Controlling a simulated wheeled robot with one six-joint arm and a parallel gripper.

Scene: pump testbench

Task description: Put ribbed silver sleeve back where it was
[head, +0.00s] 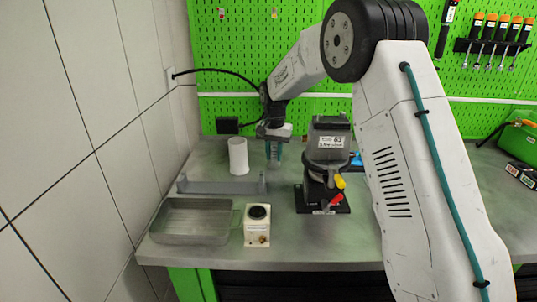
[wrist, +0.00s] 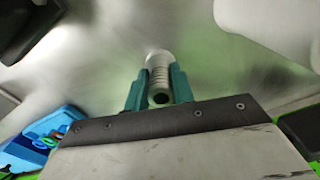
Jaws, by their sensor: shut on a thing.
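The ribbed silver sleeve (wrist: 159,76) is a pale ribbed tube with a dark round bore facing the camera in the wrist view. My gripper (wrist: 157,86) is shut on it, with one teal finger on each side. In the head view my gripper (head: 275,153) points down over the back of the bench, between the white cylinder and the pump unit. The sleeve cannot be clearly told from the fingers there. Whether its far end touches the bench cannot be told.
A white cylinder (head: 238,157) stands left of my gripper, and the dark pump unit (head: 328,158) stands right. A grey bracket (head: 220,187), a metal tray (head: 166,227) and a white box with a black round top (head: 257,231) are nearer the front. A blue bin (wrist: 34,143) holds coloured rings.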

